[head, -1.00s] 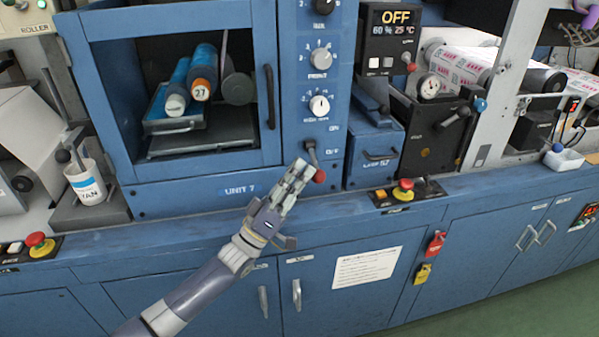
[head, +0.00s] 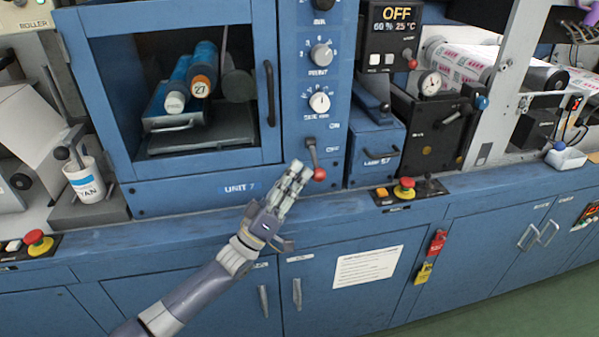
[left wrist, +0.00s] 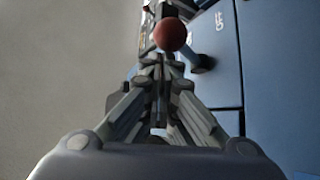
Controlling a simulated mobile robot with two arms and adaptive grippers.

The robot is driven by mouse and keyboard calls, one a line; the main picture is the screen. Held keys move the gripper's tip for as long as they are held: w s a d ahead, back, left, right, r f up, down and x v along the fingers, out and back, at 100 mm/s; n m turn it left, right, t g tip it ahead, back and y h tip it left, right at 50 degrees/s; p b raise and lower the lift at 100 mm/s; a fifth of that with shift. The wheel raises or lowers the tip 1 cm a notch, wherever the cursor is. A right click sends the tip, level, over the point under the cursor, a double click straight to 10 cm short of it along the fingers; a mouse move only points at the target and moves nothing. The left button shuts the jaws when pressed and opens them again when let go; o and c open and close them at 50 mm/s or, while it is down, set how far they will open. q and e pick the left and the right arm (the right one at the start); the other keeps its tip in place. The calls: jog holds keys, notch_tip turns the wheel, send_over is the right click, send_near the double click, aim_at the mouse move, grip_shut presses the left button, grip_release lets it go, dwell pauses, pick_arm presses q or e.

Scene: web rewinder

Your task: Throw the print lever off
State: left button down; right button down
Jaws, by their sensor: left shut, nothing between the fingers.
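The print lever (head: 315,160) is on the blue panel below the dials, between an ON mark above and an OFF mark beside its pivot. It hangs downward, its red ball knob (head: 319,174) at the lower end. My left gripper (head: 299,168) is shut and empty, its fingertips just left of the lever. In the left wrist view the red knob (left wrist: 171,35) shows just beyond the shut fingertips (left wrist: 159,62). I cannot tell whether they touch it. My right gripper is not in view.
A blue box (head: 374,150) and a red stop button (head: 404,186) are to the right. The blue ledge (head: 190,216) runs below, and a white cup (head: 84,182) stands at left.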

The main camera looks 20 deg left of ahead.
pick_arm(q)
jog(key=v, duration=1.1)
jog(key=shift+s+f, duration=0.1)
